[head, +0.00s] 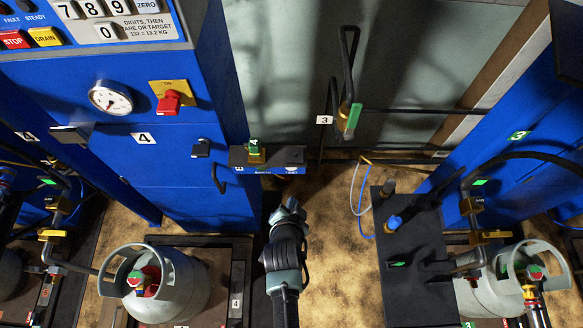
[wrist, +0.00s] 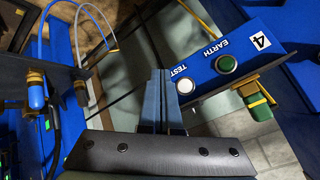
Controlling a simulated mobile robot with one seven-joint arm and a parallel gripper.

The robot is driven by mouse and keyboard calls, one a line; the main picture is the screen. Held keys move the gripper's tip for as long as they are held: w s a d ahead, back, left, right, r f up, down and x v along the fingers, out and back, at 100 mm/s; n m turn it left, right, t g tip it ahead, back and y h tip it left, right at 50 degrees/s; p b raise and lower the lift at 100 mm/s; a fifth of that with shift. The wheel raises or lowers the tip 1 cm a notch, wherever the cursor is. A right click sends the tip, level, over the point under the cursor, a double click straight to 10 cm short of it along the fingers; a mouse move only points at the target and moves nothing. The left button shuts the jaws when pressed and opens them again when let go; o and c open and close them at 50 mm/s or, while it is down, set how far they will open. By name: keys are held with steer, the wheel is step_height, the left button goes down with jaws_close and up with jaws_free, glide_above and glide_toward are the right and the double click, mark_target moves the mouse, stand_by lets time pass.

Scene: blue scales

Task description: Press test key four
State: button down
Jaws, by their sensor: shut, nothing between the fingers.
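Test key four is a white round button (wrist: 184,86) beside the word TEST on a blue box (wrist: 208,95) marked EARTH and 4. A green round lamp or button (wrist: 226,65) sits by EARTH. My gripper (head: 291,204) is below and right of the box in that view. In the wrist view my gripper (wrist: 161,74) is shut and empty, its tips just left of the white button. Contact cannot be told.
A yellow-and-green valve (wrist: 258,104) juts from the box. A dark stand (head: 405,240) with a blue fitting is at right. Gas cylinders stand at lower left (head: 180,290) and lower right (head: 490,292). A red-handled switch (head: 169,102) is on the cabinet.

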steer(key=w+b, duration=0.2)
steer(key=w, duration=0.4)
steer(key=shift+w+b, duration=0.25)
steer(key=shift+b, duration=0.05)
stand_by(1.8)
steer(key=shift+w, duration=0.4)
steer(key=shift+w+b, duration=0.4)
steer(key=shift+b, duration=0.1)
stand_by(0.3)
steer(key=shift+s+r, duration=0.1)
steer(key=shift+s, duration=0.1)
steer(key=shift+s+p, duration=0.5)
steer(key=shift+s, duration=0.1)
steer(key=shift+s+p, duration=1.15)
steer(key=shift+s, duration=1.35)
